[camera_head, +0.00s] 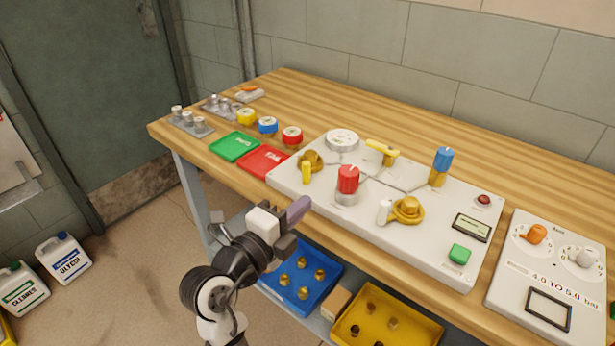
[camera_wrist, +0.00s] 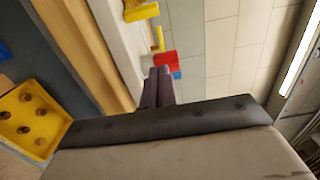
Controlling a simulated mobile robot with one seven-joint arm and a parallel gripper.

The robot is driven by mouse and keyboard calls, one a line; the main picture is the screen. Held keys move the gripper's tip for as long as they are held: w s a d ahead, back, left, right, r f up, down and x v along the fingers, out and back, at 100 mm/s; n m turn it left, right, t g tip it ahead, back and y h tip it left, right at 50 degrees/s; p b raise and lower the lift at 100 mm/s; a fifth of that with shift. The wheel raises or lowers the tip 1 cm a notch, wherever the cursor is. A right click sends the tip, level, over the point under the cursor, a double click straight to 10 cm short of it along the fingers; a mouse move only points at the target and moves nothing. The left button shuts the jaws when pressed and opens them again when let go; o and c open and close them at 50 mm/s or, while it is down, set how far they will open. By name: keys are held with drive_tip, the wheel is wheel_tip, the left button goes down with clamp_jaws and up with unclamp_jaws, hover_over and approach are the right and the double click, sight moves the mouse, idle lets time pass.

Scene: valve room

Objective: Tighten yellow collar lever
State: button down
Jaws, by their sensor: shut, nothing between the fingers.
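A brass collar (camera_head: 316,158) with a short yellow lever (camera_head: 306,173) sits at the left end of the white valve panel (camera_head: 441,255). The lever hangs toward the panel's front edge. A yellow bar handle (camera_head: 381,147) is further back on the panel. My gripper (camera_head: 299,208) is in front of the panel's front left edge, apart from the lever. Its purple fingers are together and empty, also in the wrist view (camera_wrist: 158,86). Yellow pieces (camera_wrist: 142,12) show beyond the fingertips there; I cannot tell which is the lever.
The panel also carries a red knob (camera_head: 348,178), a blue-topped valve (camera_head: 442,163), a brass collar with a white lever (camera_head: 407,209) and a gauge (camera_head: 342,139). Red (camera_head: 263,163) and green (camera_head: 234,146) trays lie left. Blue (camera_head: 302,289) and yellow (camera_head: 350,331) bins sit below the bench.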

sight(309, 191)
drive_tip(key=p+x, duration=0.2)
drive_tip(key=x, duration=0.2)
drive_tip(key=p+x, duration=0.2)
drive_tip(key=x, duration=0.3)
drive_tip(key=shift+w+d+r, duration=0.15)
drive_tip(key=shift+r, duration=0.1)
drive_tip(key=a+p, duration=0.1)
drive_tip(key=w+a+p, duration=0.1)
drive_tip(key=shift+w+a+f, duration=0.1)
drive_tip(key=shift+w+a, duration=0.05)
drive_tip(key=shift+a, duration=0.25)
drive_tip(key=shift+w+a+f, duration=0.1)
drive_tip(key=shift+a+f, duration=0.05)
drive_tip(key=shift+a, duration=0.3)
drive_tip(key=shift+f, duration=0.1)
drive_tip(key=shift+a+h+b, duration=0.15)
drive_tip(key=shift+h+b, duration=0.15)
drive_tip(key=shift+b, duration=0.35)
drive_tip(key=shift+a+m+g+b, duration=0.1)
drive_tip(key=shift+m+g+b, duration=0.2)
drive_tip(key=shift+a+h+b, duration=0.15)
drive_tip(key=shift+h+b, duration=0.25)
drive_tip(key=shift+b, duration=0.15)
